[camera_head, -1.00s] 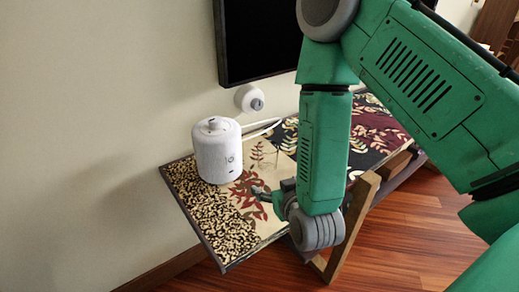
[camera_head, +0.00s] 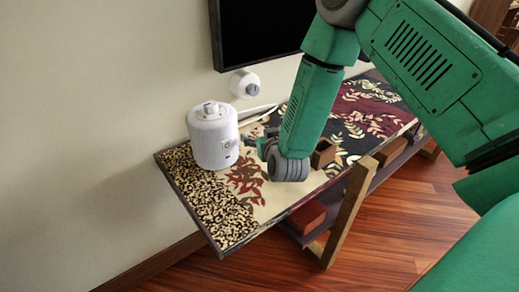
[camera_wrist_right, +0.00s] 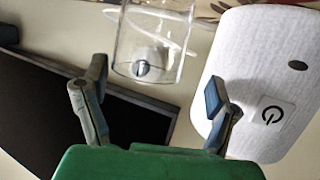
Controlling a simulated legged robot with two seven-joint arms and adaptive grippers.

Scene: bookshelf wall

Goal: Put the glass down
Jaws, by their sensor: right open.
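The clear glass (camera_wrist_right: 157,48) shows in the right wrist view, at the top, just beyond the fingertips and cut off by the frame edge. My right gripper (camera_wrist_right: 156,84) is open, its fingers spread apart with nothing clamped between them. In the head view my right gripper (camera_head: 254,142) is over the table, just right of the white canister-shaped device (camera_head: 213,138). I cannot make out the glass in the head view. My left gripper is not in view.
The narrow table (camera_head: 205,205) has a patterned top, clear at its front left end. The white device (camera_wrist_right: 265,85) is close to one finger. A black screen (camera_head: 262,30) and a white round wall fixture (camera_head: 244,83) are behind. A brown box (camera_head: 323,153) stands right of the wrist.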

